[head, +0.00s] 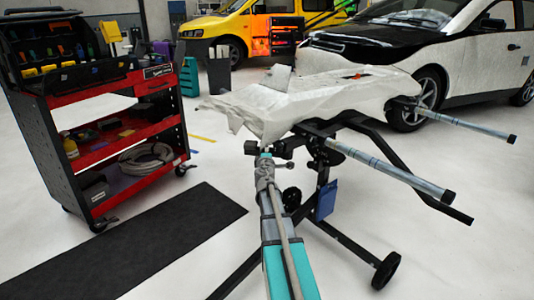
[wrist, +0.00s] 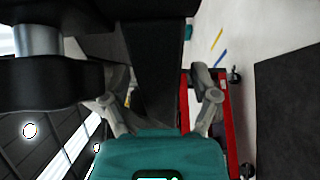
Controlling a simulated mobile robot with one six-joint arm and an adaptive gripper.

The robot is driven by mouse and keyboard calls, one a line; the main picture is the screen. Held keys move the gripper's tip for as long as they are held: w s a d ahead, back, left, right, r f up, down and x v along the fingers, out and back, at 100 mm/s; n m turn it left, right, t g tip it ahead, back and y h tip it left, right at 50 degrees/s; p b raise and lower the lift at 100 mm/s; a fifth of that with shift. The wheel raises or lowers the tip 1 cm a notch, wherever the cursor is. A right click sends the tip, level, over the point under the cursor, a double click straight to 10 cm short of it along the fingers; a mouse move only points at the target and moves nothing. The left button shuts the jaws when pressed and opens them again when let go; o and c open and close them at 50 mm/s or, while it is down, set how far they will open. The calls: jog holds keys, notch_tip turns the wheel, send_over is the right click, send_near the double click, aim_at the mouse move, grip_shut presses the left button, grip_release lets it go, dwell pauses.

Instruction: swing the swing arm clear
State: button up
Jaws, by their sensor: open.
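A wheeled black stand (head: 325,175) holds a draped white panel (head: 310,95). Two silver tubes with black end caps reach out to the right from under the panel, a nearer one (head: 400,178) and a farther one (head: 465,122). I cannot tell which part is the swing arm. My gripper (wrist: 160,103) is open, its two grey fingers apart, below the panel's near edge beside black stand fittings. In the wrist view a black bar (wrist: 150,55) runs toward the space between the fingers; contact cannot be told. A silver tube end (wrist: 37,38) shows at upper left.
A red and black tool cart (head: 115,145) with a coiled hose stands at left, beside a dark floor mat (head: 140,245). A white car (head: 450,50) is behind the stand, with a yellow van (head: 240,30) farther back. Floor at front right is clear.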

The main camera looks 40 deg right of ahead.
grip_shut()
dwell(0.3)
jog(key=shift+a, duration=0.15)
